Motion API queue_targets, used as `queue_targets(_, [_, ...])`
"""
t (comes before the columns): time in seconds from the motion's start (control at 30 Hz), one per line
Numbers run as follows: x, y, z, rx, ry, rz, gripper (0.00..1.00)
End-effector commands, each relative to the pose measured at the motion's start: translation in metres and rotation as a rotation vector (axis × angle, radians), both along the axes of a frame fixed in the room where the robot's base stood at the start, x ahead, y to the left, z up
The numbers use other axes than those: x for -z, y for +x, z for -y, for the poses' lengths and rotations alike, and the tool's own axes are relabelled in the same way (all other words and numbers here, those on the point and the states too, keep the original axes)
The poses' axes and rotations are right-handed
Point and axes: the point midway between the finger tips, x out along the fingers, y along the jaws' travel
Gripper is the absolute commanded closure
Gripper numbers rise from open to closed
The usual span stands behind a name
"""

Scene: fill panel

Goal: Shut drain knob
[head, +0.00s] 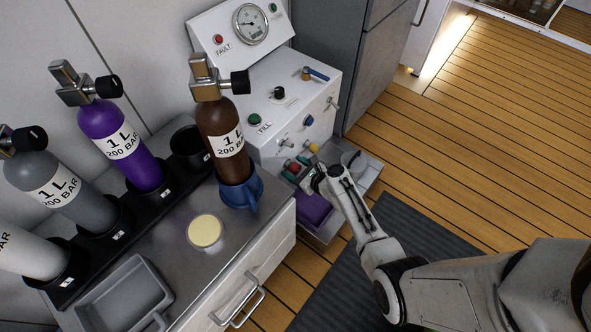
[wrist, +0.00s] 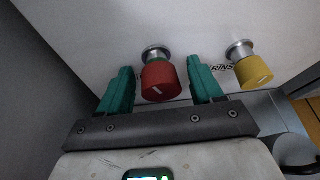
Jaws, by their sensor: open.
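A red knob (wrist: 161,82) on a metal stem sticks out of the white panel front (wrist: 110,30). My gripper (wrist: 159,70) is open, with one green finger on each side of the red knob. Gaps show beside the knob, and I see no clear grip on it. In the head view my gripper (head: 298,170) is at the lower front of the panel, around the red knob (head: 292,167).
A yellow knob (wrist: 254,72), with partly visible lettering "RINS", is just right of the right finger. A blue knob (head: 309,120) is above on the panel. A brown bottle (head: 220,130) stands in a blue holder (head: 241,192) left of the panel. A tray with purple contents (head: 314,208) lies below my gripper.

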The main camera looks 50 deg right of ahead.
Motion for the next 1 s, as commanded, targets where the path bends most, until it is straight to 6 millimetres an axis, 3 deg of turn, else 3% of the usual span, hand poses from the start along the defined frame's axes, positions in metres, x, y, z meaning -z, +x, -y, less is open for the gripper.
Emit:
queue_targets(0.2, [-0.0004,0.0003,0.0,0.0,0.0,0.0,0.35])
queue_targets(0.73, [-0.0003,0.0,-0.0004,-0.001,0.0,0.0,0.85])
queue_targets(1.0, [-0.0055,0.0012,0.0018,0.002,0.137,-0.004,0.85])
